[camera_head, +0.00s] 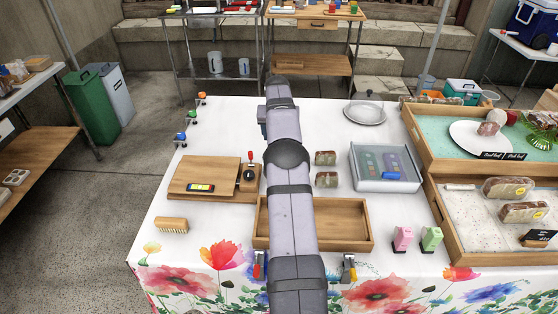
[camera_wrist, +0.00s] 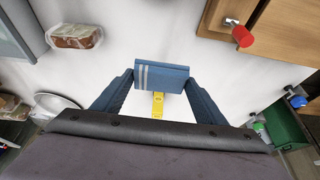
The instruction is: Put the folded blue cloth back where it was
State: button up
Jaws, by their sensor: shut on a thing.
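The folded blue cloth (camera_wrist: 162,77) has white stripes near one end. In the wrist view it sits between the fingertips of my gripper (camera_wrist: 160,80), which is shut on it above the white tablecloth. In the head view my arm covers the middle of the table, and my gripper is at its far end, mostly hidden; I cannot make out the cloth there. A small yellow item (camera_wrist: 157,105) shows just below the cloth in the wrist view; I cannot tell what it is.
A wooden board (camera_head: 190,178) lies left of my arm, with a brush (camera_head: 171,225) nearer the front. A shallow wooden tray (camera_head: 345,245) lies beneath my arm. Wrapped slices (camera_head: 326,158), a grey tray (camera_head: 410,181) and a round lid (camera_head: 365,113) are right. The back-left tablecloth is mostly clear.

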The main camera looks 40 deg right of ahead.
jog(key=shift+f+p, duration=0.55)
jog(key=shift+f, duration=4.2)
jog(key=shift+f, duration=0.1)
jog(key=shift+f, duration=0.15)
jog(key=o, duration=1)
jog(key=shift+s+a+r, duration=0.1)
jog(key=shift+a+r, duration=0.05)
jog(key=shift+r, duration=0.55)
jog(key=b+v, duration=0.1)
jog(key=v, duration=1)
jog(key=shift+b, duration=0.3)
